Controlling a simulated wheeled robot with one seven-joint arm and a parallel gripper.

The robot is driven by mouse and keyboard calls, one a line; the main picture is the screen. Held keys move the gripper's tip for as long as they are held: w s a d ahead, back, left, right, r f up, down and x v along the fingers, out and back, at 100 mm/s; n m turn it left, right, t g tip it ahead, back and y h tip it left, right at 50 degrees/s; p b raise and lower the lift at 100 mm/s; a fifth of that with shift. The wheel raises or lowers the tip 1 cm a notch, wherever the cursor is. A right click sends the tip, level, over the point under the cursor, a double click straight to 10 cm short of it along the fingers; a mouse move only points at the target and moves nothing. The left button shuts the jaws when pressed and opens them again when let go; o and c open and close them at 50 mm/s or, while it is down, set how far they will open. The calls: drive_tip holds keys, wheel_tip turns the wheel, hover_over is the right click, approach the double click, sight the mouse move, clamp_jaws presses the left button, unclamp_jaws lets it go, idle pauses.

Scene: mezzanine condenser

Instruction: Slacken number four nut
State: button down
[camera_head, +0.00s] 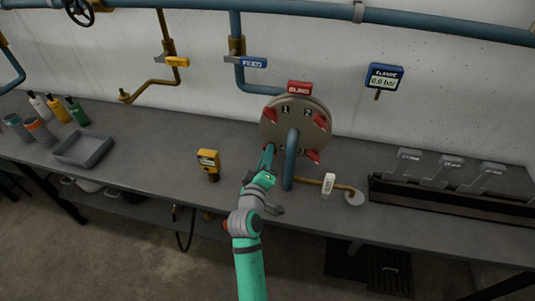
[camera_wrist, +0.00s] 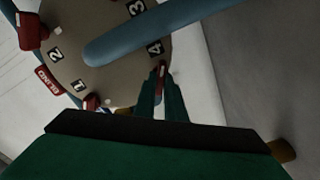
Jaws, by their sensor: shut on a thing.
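The round flange (camera_head: 283,112) stands upright at the bench's back edge, with red winged nuts around its rim and a red BLIND tag (camera_head: 299,88) on top. In the wrist view the number four label (camera_wrist: 154,47) is on the flange face. The red number four nut (camera_wrist: 162,76) sits beside it, between my fingertips. My gripper (camera_wrist: 160,82) is shut on this nut. In the head view my gripper (camera_head: 268,150) reaches the flange's lower left, and it hides this nut. The number one nut (camera_head: 269,115), number two nut (camera_head: 320,121) and lower right nut (camera_head: 313,155) are free.
A blue pipe (camera_head: 291,160) stands before the flange, close to my gripper's right. A yellow meter (camera_head: 208,163) and grey tray (camera_head: 83,149) lie left. A white-tagged brass pipe (camera_head: 329,185) and lever rack (camera_head: 440,193) are right. A blue gauge (camera_head: 384,77) is on the wall.

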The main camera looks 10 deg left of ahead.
drive_tip(key=shift+d, duration=0.1)
drive_tip(key=c, duration=1.8)
unclamp_jaws()
drive_tip(key=shift+w, duration=0.15)
drive_tip(key=shift+d, duration=0.1)
drive_tip(key=s, duration=0.7)
drive_tip(key=s+a, duration=0.1)
drive_tip(key=s, duration=0.2)
drive_tip(key=shift+s+a, duration=0.1)
drive_tip(key=shift+s, duration=0.3)
